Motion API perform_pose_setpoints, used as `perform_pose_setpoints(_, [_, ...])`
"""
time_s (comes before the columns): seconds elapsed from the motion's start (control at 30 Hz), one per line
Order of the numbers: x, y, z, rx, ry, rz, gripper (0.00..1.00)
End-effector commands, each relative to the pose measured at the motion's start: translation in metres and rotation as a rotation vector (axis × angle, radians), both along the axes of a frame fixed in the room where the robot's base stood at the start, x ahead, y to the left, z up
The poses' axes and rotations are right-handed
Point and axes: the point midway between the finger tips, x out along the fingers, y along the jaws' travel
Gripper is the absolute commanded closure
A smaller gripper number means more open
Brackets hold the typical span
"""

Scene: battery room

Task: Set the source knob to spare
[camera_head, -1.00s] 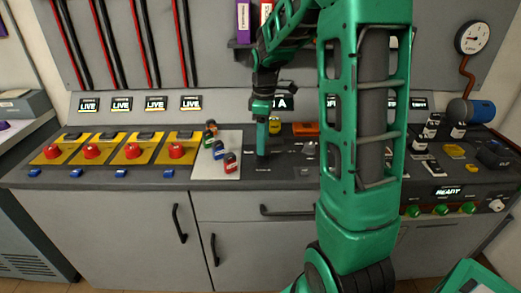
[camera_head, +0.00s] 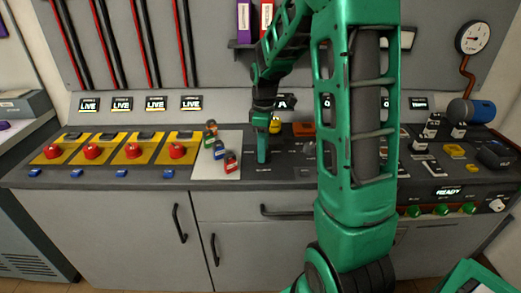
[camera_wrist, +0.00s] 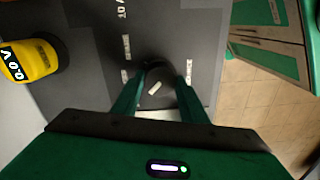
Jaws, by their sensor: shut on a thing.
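The source knob (camera_wrist: 155,88) is a dark round knob with a white pointer mark, set in the dark panel. In the wrist view it sits between the two fingers of my gripper (camera_wrist: 156,92), which is shut on it. The pointer lies slanted in that view. Small white labels (camera_wrist: 190,75) surround the knob, too blurred to read. In the head view my gripper (camera_head: 263,158) points down at the dark console, just right of a pale mat. The knob is hidden there by the fingers.
A yellow meter reading 0.0 V (camera_wrist: 28,62) lies left of the gripper in the wrist view. Red buttons on yellow plates (camera_head: 134,151) line the left. A blue cylinder (camera_head: 478,111) is at far right.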

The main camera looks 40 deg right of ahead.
Motion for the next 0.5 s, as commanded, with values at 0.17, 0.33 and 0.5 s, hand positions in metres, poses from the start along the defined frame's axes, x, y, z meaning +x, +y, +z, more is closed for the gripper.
perform_pose_setpoints(0.17, [0.0013, -0.0013, 0.0009, -0.002, -0.003, -0.035, 0.83])
perform_pose_setpoints(0.33, [0.0014, -0.0017, 0.0011, -0.003, -0.004, -0.119, 0.83])
perform_pose_setpoints(0.5, [0.0016, -0.0019, 0.0013, -0.003, -0.006, -0.252, 0.83])
